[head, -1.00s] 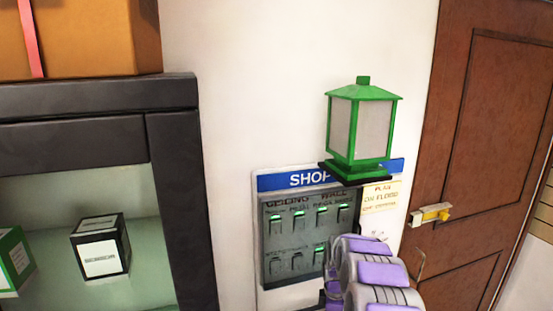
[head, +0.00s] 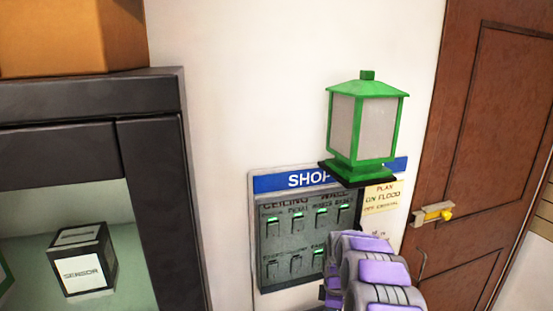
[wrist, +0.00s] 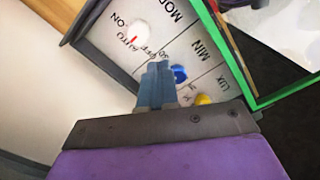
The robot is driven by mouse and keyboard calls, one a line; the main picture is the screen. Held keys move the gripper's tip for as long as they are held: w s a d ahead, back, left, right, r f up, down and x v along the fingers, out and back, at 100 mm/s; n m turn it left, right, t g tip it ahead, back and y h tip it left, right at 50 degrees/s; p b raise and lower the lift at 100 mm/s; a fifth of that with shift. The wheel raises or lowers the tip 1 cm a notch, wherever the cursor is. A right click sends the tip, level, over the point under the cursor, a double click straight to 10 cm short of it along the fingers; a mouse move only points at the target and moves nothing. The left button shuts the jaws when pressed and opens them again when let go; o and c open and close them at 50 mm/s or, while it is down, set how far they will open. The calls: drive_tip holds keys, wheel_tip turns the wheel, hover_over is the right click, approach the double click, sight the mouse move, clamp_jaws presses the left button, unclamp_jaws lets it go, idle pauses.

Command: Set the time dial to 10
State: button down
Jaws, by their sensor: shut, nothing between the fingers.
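In the wrist view a pale panel (wrist: 190,45) carries three knobs. A white knob (wrist: 127,40) with a red mark sits by ON, AUTO and OFF under MODE. A blue dial (wrist: 179,74) sits in the MIN column, partly hidden by my fingers. A yellow knob (wrist: 204,99) sits in the LUX column, partly behind my gripper's base. My gripper (wrist: 158,68) is shut and empty, its tips just left of the blue dial; I cannot tell whether they touch it. The dial's setting is not readable. In the head view my gripper is hidden.
A green lantern (head: 366,125) is mounted on the wall above my arm; a green edge (wrist: 262,98) borders the panel. A switch board (head: 290,240) is left of my arm. A dark cabinet (head: 155,180) holds a sensor box (head: 85,272). A brown door (head: 480,130) is right.

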drive_tip(key=shift+w+d+r, duration=0.3)
drive_tip(key=shift+w+r, duration=0.15)
drive_tip(key=shift+w, duration=0.05)
drive_tip(key=r, duration=0.1)
drive_tip(key=s+r, duration=0.1)
drive_tip(key=s+r+p, duration=0.1)
drive_tip(key=shift+r, duration=0.35)
drive_tip(key=n, duration=0.4)
drive_tip(key=n+b, duration=0.1)
drive_tip(key=n, duration=0.1)
drive_tip(key=shift+s+a, duration=0.1)
drive_tip(key=shift+s, duration=0.25)
drive_tip(key=shift+d+f+b, duration=0.15)
drive_tip(key=shift+f+b, duration=0.2)
drive_tip(key=shift+f, duration=1.15)
drive_tip(key=shift+d+f+b, duration=0.1)
drive_tip(key=shift+f+b, duration=0.25)
drive_tip(key=shift+f, duration=1.1)
drive_tip(key=shift+a, duration=0.1)
drive_tip(key=shift+a, duration=0.25)
